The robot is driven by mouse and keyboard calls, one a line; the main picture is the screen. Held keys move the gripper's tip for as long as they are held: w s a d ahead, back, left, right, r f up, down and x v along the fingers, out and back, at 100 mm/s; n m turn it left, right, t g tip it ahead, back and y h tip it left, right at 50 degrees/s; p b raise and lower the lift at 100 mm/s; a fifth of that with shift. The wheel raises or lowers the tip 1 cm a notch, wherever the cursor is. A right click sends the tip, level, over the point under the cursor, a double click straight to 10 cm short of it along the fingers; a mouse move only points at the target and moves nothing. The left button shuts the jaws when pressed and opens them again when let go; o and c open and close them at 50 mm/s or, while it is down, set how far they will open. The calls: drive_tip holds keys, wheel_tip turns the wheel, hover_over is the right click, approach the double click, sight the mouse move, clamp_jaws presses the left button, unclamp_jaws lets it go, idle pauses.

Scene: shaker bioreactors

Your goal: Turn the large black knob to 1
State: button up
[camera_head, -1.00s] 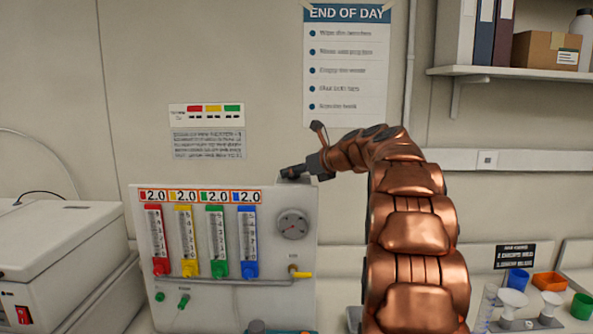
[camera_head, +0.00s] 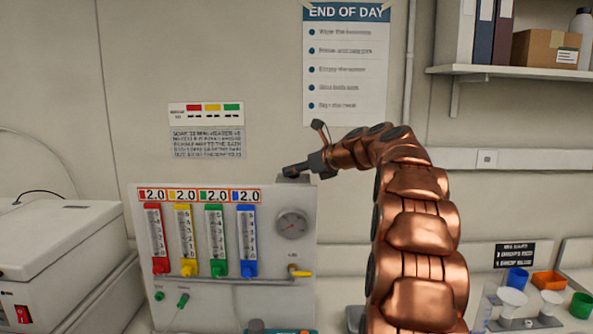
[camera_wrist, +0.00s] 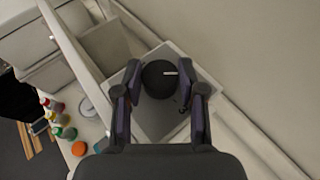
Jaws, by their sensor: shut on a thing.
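The large black knob (camera_wrist: 155,80) shows in the wrist view as a round black cap on top of a grey box (camera_wrist: 158,122). A short white pointer line on it points to the right in that view. My gripper (camera_wrist: 163,84) reaches down with one finger on each side of the knob and is shut on it. In the head view my gripper (camera_head: 303,170) is at the top right of the white gauge panel (camera_head: 275,200), and the knob cannot be made out clearly there.
The panel's front carries several coloured flow meters (camera_head: 184,240), a round gauge (camera_head: 292,225) and a yellow valve lever (camera_head: 301,273). A white machine (camera_head: 60,240) stands at the left. Cups (camera_head: 518,279) stand at the right. The wall is close behind the panel.

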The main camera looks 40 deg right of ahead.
drive_tip(key=shift+w+r+n+y, duration=0.1)
drive_tip(key=shift+r+n+y, duration=0.2)
drive_tip(key=shift+n+y, duration=0.2)
drive_tip(key=shift+n+g+y, duration=0.3)
drive_tip(key=shift+y, duration=0.1)
drive_tip(key=shift+d+n+y, duration=0.1)
drive_tip(key=shift+n+y, duration=0.2)
drive_tip(key=shift+d+r+n+g+y, duration=0.2)
drive_tip(key=shift+d+n+g+y, duration=0.1)
drive_tip(key=shift+n+y, duration=0.1)
drive_tip(key=shift+a+f+n+g, duration=0.1)
drive_tip(key=shift+f+n+g, duration=0.25)
drive_tip(key=shift+f, duration=0.25)
drive_tip(key=shift+f, duration=0.1)
drive_tip(key=o, duration=0.9)
drive_tip(key=shift+y, duration=0.3)
drive_tip(key=shift+o, duration=1.2)
drive_tip(key=shift+a, duration=0.1)
drive_tip(key=shift+r, duration=0.2)
